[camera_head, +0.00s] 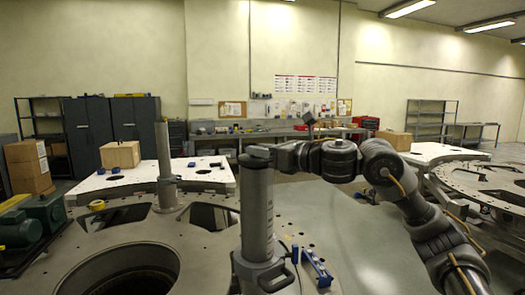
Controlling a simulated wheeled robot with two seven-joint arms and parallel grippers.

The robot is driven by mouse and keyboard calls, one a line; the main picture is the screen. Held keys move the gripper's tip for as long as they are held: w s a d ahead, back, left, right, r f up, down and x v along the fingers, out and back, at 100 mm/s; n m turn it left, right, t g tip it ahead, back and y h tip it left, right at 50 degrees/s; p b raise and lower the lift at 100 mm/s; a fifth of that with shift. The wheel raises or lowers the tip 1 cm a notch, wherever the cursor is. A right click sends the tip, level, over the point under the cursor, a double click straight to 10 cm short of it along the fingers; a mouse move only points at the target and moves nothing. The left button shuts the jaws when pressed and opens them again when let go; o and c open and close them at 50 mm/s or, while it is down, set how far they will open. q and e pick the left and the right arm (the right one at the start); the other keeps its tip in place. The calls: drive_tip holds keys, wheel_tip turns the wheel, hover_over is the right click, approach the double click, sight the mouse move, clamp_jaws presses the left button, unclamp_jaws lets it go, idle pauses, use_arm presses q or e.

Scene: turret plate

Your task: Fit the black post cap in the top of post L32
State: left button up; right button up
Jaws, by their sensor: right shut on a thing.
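A tall grey post (257,215) stands upright on the round turret plate in the centre foreground. Any marking on it is too small to read as L32. My right arm reaches in from the right, and my right gripper (266,153) is level with the post's top. The gripper is shut on a small dark piece, taken as the black post cap, right at the post's top. The fingers hide most of the cap, so I cannot tell whether it is seated in the post or just above it. My left gripper is not in view.
A second post (164,165) stands further back left on the turret plate (115,238), which has large openings. A blue tool (317,268) lies right of the near post's base. A white table (90,184) with a wooden box (120,155) stands behind. Green machinery (38,225) is at left.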

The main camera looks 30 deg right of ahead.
drive_tip(key=shift+f+b, duration=0.3)
drive_tip(key=shift+f, duration=0.05)
drive_tip(key=o, duration=0.8)
drive_tip(key=b+v, duration=0.2)
drive_tip(key=v, duration=0.9)
drive_tip(key=shift+r, duration=0.1)
idle(0.5)
